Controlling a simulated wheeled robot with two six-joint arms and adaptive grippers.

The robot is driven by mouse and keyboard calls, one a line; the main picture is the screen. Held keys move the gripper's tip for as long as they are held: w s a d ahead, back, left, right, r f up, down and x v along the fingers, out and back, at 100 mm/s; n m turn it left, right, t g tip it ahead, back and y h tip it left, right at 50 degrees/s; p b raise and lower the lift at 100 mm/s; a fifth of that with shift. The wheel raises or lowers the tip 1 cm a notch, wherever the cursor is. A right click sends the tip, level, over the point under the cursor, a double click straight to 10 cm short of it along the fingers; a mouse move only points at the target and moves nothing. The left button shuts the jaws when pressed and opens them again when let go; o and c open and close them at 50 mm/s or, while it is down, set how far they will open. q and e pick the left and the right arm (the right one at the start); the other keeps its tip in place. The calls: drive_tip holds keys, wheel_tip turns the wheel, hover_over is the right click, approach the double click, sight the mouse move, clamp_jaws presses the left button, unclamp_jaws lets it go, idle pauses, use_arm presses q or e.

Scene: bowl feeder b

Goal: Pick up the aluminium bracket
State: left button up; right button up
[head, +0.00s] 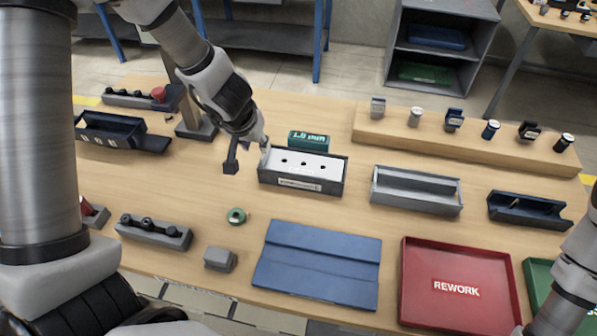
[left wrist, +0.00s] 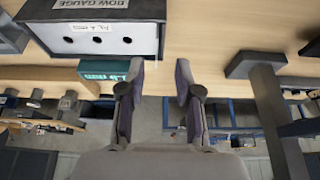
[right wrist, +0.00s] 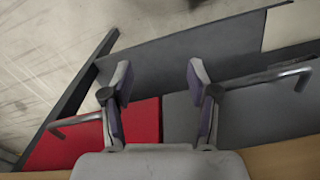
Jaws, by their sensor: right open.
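A small grey metal piece (head: 377,107), which looks like the aluminium bracket, stands at the left end of the wooden riser (head: 455,143) in the head view. My left gripper (head: 248,158) is open and empty, well to the left of it, beside the left end of the dark gauge box (head: 318,187). In the left wrist view the fingers (left wrist: 158,80) are apart with nothing between them. My right gripper (right wrist: 160,80) is open and empty in its wrist view. In the head view only part of its arm shows at the lower right. The bracket shows in neither wrist view.
A green block (head: 308,141) lies behind the gauge box. Grey (head: 417,198) and dark blue (head: 527,210) trays lie right of it. A blue mat (head: 318,262) and red REWORK tray (head: 455,313) are in front. Other small pieces share the riser. Table between mat and gauge box is clear.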

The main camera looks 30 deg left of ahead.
use_arm(q)
drive_tip(key=b+x, duration=0.1)
drive_tip(key=x, duration=0.1)
drive_tip(key=b+x, duration=0.1)
drive_tip(key=x, duration=0.2)
drive_tip(key=b+x, duration=0.1)
drive_tip(key=x, duration=0.1)
drive_tip(key=shift+w+d+f, duration=0.1)
drive_tip(key=shift+w+f, duration=0.05)
drive_tip(key=shift+w, duration=0.45)
clamp_jaws()
